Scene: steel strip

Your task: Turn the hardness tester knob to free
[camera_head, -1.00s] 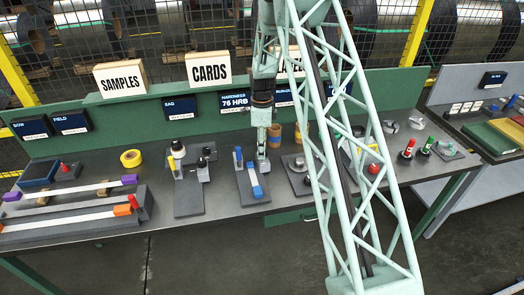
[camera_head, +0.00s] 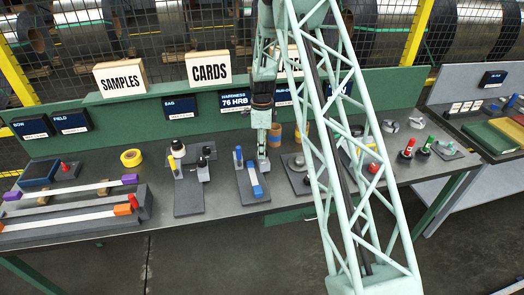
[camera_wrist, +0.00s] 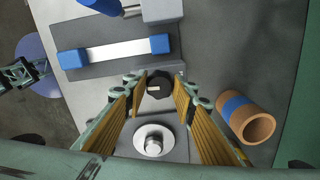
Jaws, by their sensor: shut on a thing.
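In the wrist view a dark knob (camera_wrist: 158,85) with a pale pointer mark sits between my fingertips. My gripper (camera_wrist: 157,88) is shut on it from both sides. The knob is on the grey body of the hardness tester (camera_wrist: 192,70), and a round silver disc (camera_wrist: 154,142) lies below it in the picture. In the head view my gripper (camera_head: 262,166) reaches down to the tester and hides the knob. The tester's base (camera_head: 252,203) carries a strip with blue ends (camera_head: 257,192). The hardness display (camera_head: 235,101) behind reads 76 HRB. No knob labels are legible.
A brown ring with a blue band (camera_wrist: 246,112) stands close right of my fingers in the wrist view. In the head view a black-knobbed device (camera_head: 190,185) is left of the tester and a round-topped fixture (camera_head: 298,170) is right.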

